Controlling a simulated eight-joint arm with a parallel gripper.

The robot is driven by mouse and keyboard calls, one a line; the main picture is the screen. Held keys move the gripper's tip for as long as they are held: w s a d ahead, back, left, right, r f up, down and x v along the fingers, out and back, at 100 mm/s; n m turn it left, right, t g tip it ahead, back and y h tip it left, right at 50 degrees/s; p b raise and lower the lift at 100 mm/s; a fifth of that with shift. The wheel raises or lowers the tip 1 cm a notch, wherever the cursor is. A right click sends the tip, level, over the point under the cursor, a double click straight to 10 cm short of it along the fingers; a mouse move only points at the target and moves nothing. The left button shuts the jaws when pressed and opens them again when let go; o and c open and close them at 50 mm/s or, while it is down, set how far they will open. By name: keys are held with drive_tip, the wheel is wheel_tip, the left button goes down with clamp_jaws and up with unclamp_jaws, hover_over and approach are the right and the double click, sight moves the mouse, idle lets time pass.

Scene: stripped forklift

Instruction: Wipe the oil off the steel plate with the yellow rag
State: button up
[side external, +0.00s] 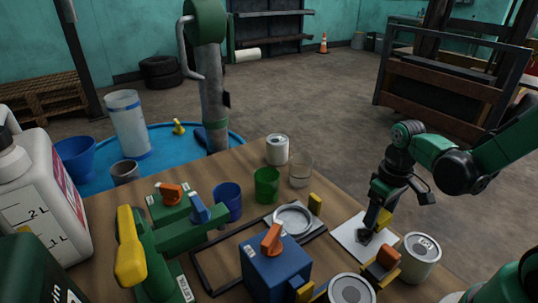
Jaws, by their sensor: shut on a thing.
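The steel plate (347,231) is a pale, flat square at the right side of the wooden table. My gripper (377,219) points down over the plate's right part and is shut on a small yellow piece, which looks like the yellow rag (384,216). A dark patch (365,237) shows on the plate just below and left of the gripper. I cannot tell whether it is oil, shadow or part of the gripper, nor whether the rag touches the plate.
A blue box with an orange handle (275,265) and a lidded can (419,256) stand near the plate. An orange-topped block (384,262) sits at its front edge. A yellow block (315,203), clear glass (300,169) and green cup (266,185) stand behind left.

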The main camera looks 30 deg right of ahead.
sight(352, 244)
drive_tip(key=shift+f, duration=0.6)
drive_tip(key=shift+w+a+f, duration=0.1)
drive_tip(key=shift+a+f, duration=0.1)
drive_tip(key=shift+a, duration=3.2)
drive_tip(key=d, duration=0.6)
drive_tip(key=shift+d, duration=0.3)
drive_tip(key=shift+d+r, duration=0.15)
wheel_tip(352, 244, up, 3)
drive_tip(key=shift+r, duration=2.4)
drive_tip(key=shift+f, duration=0.2)
